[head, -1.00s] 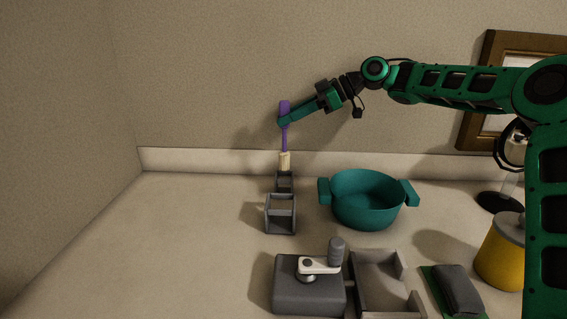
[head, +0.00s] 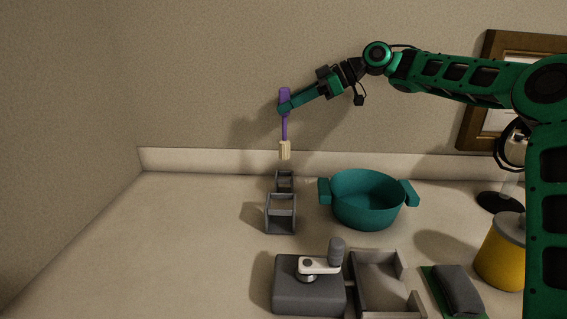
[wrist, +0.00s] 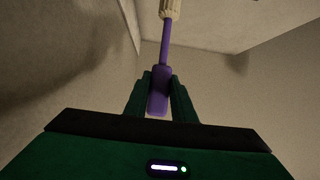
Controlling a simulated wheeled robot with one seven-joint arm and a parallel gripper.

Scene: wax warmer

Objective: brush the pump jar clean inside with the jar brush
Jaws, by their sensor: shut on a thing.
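The jar brush (head: 285,128) has a purple handle and a cream bristle head that points down. My gripper (head: 285,108) is shut on its purple handle and holds it upright in the air, above the small grey rack. In the wrist view the jar brush (wrist: 164,50) runs away from between the two green fingers (wrist: 160,90), bristles at the far end. A yellow jar-like container (head: 502,255) with a grey top stands at the right, partly hidden by my arm; I cannot tell whether it is the pump jar.
A grey open rack (head: 281,216) stands below the brush. A teal pot (head: 367,205) is right of it. In front are a grey box with a crank (head: 308,287), a grey tray (head: 402,300) and a dark pad (head: 458,288). The counter's left side is clear.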

